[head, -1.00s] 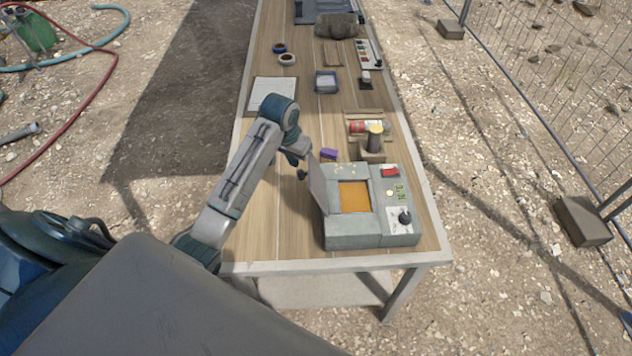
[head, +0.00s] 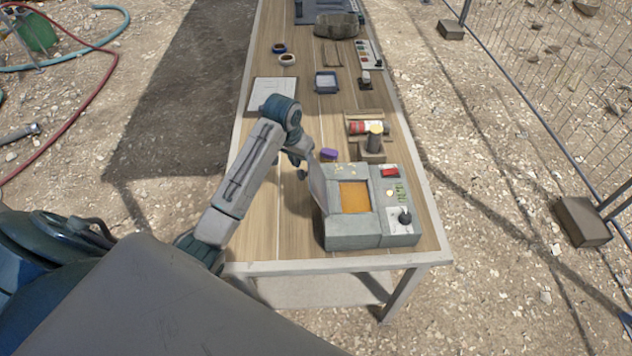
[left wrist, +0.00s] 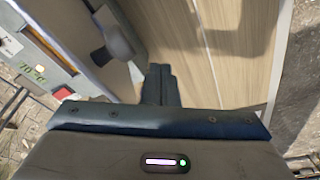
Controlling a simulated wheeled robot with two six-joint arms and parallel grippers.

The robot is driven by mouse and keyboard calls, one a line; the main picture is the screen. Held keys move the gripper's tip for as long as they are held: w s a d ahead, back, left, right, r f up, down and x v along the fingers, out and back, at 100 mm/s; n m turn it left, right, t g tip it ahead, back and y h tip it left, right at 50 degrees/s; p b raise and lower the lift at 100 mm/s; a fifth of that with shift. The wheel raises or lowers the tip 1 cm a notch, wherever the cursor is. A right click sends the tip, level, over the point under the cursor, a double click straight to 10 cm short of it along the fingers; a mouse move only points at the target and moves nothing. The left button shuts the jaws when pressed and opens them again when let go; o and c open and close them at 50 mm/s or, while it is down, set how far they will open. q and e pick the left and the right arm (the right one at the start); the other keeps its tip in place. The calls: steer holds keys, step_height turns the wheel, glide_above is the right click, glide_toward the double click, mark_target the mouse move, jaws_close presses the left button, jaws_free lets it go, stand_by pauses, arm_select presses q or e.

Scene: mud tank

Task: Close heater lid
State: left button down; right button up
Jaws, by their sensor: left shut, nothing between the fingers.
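The heater (head: 352,236) is a grey box at the near end of the table, with an orange inside showing through its square opening. Its lid (head: 318,188) stands open, raised and leaning along the opening's left side. My left gripper (head: 303,172) is close to the lid's outer left face; I cannot tell whether it touches. In the left wrist view the gripper's fingers (left wrist: 160,84) are together and empty. A dark grey handle-like part (left wrist: 115,38) is beside them, and the heater's panel (left wrist: 45,55) shows at the left. My right gripper is not in view.
On the table behind the heater are a purple item (head: 329,154), a brown holder (head: 374,152) and a red can (head: 366,127). A paper sheet (head: 272,93) lies further back at the left. The wood left of the heater is clear.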

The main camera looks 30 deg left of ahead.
arm_select(q)
steer(key=shift+w+d, duration=2.25)
steer(key=shift+d, duration=1.4)
step_height(320, 180, up, 8)
